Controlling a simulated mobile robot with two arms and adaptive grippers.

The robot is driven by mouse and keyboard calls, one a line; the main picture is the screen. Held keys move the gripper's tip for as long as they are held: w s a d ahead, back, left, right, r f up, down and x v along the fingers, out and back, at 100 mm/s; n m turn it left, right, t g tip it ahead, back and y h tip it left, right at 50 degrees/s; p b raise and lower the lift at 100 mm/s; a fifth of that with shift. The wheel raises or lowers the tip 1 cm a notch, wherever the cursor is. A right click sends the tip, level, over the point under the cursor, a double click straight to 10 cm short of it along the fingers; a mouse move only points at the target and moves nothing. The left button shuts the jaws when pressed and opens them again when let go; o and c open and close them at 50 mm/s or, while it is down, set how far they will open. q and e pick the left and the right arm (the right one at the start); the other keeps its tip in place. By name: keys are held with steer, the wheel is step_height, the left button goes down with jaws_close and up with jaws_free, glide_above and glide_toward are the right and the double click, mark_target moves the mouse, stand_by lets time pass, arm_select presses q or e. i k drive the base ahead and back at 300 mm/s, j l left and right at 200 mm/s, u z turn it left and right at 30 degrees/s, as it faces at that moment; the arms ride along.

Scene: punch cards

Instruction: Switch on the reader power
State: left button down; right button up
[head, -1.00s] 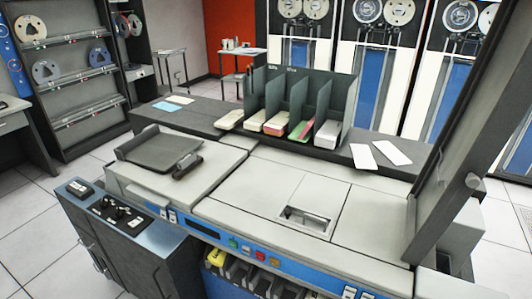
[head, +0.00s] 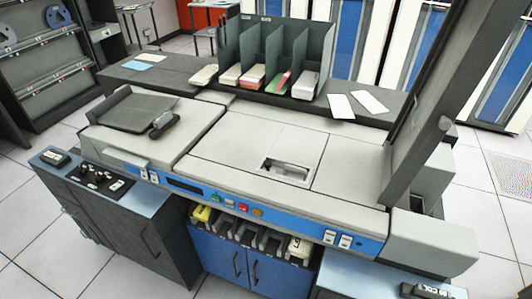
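The card machine has a grey top (head: 250,150) and a blue front control strip (head: 290,222). A pair of white switches (head: 147,174) sits at the strip's left end, and another pair of white switches (head: 337,239) sits near its right end. Between them are a dark display (head: 184,185), a green button (head: 215,197), a red button (head: 243,207) and an orange button (head: 257,211). The labels are too small to read, so I cannot tell which one is the reader power or its state. Neither of my grippers is in view.
A low cabinet (head: 110,215) with dark controls on top stands at the left. A dark panel (head: 430,90) rises at the right. Card racks (head: 270,55) stand behind the machine. A blue-topped surface (head: 350,275) with a dark item lies at bottom right.

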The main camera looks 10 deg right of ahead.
mark_target(345, 242)
steer(key=z, duration=1.65)
